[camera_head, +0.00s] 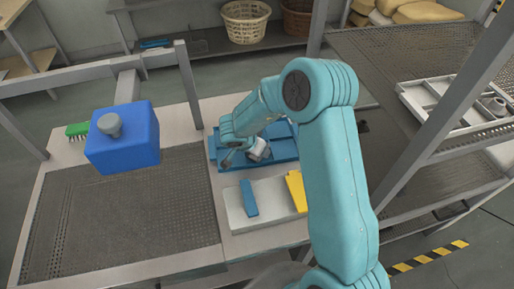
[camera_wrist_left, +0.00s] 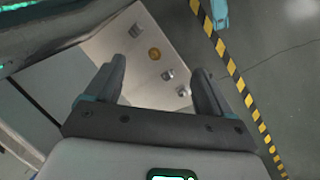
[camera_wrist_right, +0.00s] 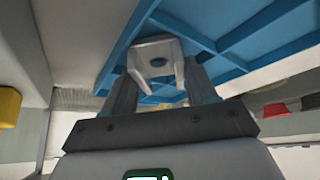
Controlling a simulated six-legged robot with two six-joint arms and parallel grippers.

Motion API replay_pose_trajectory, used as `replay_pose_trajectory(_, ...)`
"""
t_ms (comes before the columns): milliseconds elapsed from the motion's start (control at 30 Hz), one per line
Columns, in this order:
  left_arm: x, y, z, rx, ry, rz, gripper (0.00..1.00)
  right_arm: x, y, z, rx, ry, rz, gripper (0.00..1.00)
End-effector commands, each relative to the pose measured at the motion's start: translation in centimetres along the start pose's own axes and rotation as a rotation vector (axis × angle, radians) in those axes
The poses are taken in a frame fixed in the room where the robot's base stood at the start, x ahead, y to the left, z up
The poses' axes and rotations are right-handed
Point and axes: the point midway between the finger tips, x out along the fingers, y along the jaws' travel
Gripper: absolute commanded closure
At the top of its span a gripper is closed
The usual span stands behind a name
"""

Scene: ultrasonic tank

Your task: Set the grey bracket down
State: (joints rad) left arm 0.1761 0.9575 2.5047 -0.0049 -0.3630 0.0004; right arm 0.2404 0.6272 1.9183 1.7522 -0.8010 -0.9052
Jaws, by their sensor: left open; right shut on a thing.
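The grey bracket (camera_head: 261,150) is at the blue compartmented tray (camera_head: 284,151) on the bench in the head view. My right gripper (camera_head: 246,153) is shut on it. In the right wrist view the bracket (camera_wrist_right: 158,52), a pale piece with a hole and two prongs, sits between the fingers (camera_wrist_right: 160,88), with the blue tray (camera_wrist_right: 235,42) behind it. I cannot tell whether the bracket touches the tray. My left gripper (camera_wrist_left: 157,85) is open and empty in the left wrist view; it is not seen in the head view.
A pale tray (camera_head: 275,202) with a blue piece (camera_head: 249,198) and a yellow piece (camera_head: 297,191) lies in front. A blue box (camera_head: 122,142) hangs left over a mesh area (camera_head: 130,225). A green brush (camera_head: 77,130) lies behind. Shelving with a grey tray (camera_head: 425,98) stands right.

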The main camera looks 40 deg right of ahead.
Motion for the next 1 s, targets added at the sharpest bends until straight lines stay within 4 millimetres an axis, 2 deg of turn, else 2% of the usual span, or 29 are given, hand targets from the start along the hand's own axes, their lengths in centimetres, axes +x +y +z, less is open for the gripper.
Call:
replay_pose_trajectory(100, 0.0, 0.0, 0.0, 0.0, 0.0, 0.0, 0.17, 0.3, 0.0, 0.2, -0.001, 0.0, 0.001, 0.78)
replay_pose_trajectory(133, 0.0, 0.0, 0.0, 0.0, 0.0, 0.0, 0.17, 0.3, 0.0, 0.2, -0.001, 0.0, 0.001, 0.36)
replay_pose_trajectory(200, 0.0, 0.0, 0.0, 0.0, 0.0, 0.0, 0.17, 0.3, 0.0, 0.2, 0.0, 0.0, 0.001, 0.17)
replay_pose_trajectory(667, 0.0, 0.0, 0.0, 0.0, 0.0, 0.0, 0.17, 0.0, 0.0, 0.0, 0.0, 0.0, 0.0, 0.17)
replay_pose_trajectory(767, -0.2, 0.1, 0.0, 0.0, 0.0, 0.0, 0.17, -1.5, -0.1, -0.1, 0.0, 0.001, -0.002, 0.17)
replay_pose_trajectory(1000, -0.9, 0.3, 0.0, 0.0, 0.0, 0.0, 0.17, -7.2, -0.1, -0.1, -0.001, 0.002, -0.004, 0.17)
